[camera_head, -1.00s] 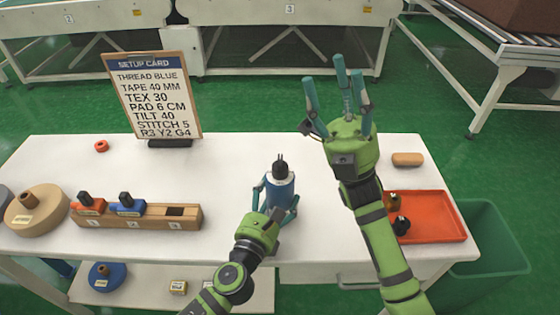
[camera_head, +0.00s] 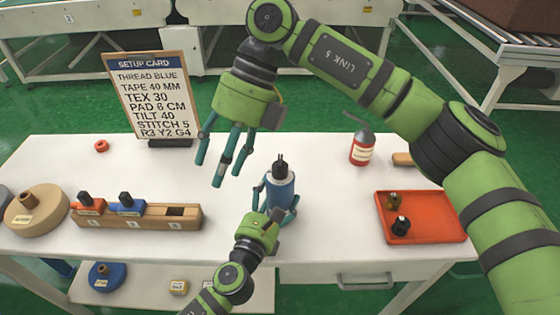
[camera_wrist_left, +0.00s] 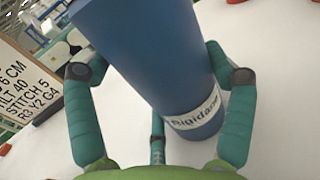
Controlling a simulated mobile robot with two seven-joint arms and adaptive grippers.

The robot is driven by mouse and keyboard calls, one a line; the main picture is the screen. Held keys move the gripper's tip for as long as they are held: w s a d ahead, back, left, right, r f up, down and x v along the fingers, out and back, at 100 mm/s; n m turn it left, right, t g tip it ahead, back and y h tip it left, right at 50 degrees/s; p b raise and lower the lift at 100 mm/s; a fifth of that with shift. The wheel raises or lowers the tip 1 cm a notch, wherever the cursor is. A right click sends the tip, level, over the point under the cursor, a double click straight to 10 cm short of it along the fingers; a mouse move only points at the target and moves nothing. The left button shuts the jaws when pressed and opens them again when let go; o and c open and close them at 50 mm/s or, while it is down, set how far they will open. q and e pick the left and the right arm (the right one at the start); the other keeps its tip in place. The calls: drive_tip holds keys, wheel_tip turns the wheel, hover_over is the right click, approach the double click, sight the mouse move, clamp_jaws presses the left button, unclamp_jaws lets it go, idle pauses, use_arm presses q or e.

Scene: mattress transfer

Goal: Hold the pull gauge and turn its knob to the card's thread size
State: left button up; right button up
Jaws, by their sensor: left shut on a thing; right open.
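The pull gauge appears to be the blue cylinder (camera_head: 280,190) with a pale top and a small black piece (camera_head: 280,160) sticking up from it. It stands on the white table in front of me. My left gripper (camera_head: 275,195) is shut around its sides; the left wrist view shows the blue body (camera_wrist_left: 150,60) between the fingers, with a partly readable label. My right gripper (camera_head: 219,172) is open and empty, fingers pointing down, left of and above the cylinder. The setup card (camera_head: 153,95) stands at the back left and reads TEX 30.
A wooden rack (camera_head: 135,217) with red and blue pieces lies at left, beside a tan spool (camera_head: 37,208). At right are an orange tray (camera_head: 435,230) with two small items and a red bottle (camera_head: 362,147).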

sight(280, 160)
drive_tip(key=w+d+r+m+t+h, duration=0.2)
drive_tip(key=w+d+m+t+h, duration=0.3)
drive_tip(key=w+d, duration=0.4)
wheel_tip(280, 160, down, 12)
drive_tip(key=shift+d+r, duration=0.1)
drive_tip(key=shift+r, duration=0.15)
